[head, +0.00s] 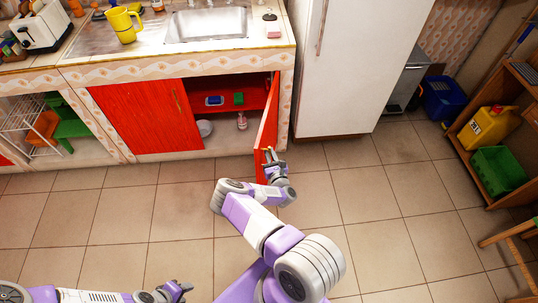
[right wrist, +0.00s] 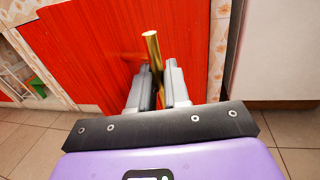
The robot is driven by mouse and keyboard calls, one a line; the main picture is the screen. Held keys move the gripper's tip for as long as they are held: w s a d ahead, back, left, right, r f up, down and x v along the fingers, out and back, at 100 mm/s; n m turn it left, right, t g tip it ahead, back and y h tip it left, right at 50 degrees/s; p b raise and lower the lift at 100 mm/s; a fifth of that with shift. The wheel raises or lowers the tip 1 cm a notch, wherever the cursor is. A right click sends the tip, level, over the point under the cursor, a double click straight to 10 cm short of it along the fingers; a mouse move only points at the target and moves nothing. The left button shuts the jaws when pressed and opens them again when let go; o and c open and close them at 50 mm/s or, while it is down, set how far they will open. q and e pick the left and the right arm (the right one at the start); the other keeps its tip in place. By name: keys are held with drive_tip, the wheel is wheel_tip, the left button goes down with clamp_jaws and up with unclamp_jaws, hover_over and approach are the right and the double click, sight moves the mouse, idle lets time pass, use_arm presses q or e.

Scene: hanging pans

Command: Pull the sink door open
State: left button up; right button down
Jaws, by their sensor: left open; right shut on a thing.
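The red sink door (head: 265,128) stands swung out from the cabinet under the sink in the head view, seen nearly edge-on. My right gripper (head: 270,156) is at its outer edge. In the right wrist view, my right gripper (right wrist: 158,88) is shut on the brass door handle (right wrist: 152,47), whose upper end sticks out above the fingers. My left gripper (head: 180,289) is open and empty, low over the floor at the bottom of the head view, far from the door.
The other red door (head: 140,118) is closed. The open cabinet shows a red shelf (head: 225,98) with small items. A white fridge (head: 345,70) stands close to the right. The tiled floor (head: 165,205) before the cabinet is clear. A shelf unit (head: 470,155) stands at far right.

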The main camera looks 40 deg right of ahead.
drive_tip(key=c, duration=1.5)
unclamp_jaws()
drive_tip(key=shift+w+d+r, duration=0.2)
drive_tip(key=shift+d+r, duration=0.05)
drive_tip(key=shift+r, duration=0.1)
drive_tip(key=shift+o, duration=1.2)
drive_tip(key=shift+d+f, duration=0.1)
drive_tip(key=shift+f, duration=0.2)
drive_tip(key=p+v, duration=0.2)
drive_tip(key=v, duration=0.5)
drive_tip(key=shift+s+a, duration=0.2)
drive_tip(key=shift+s, duration=0.05)
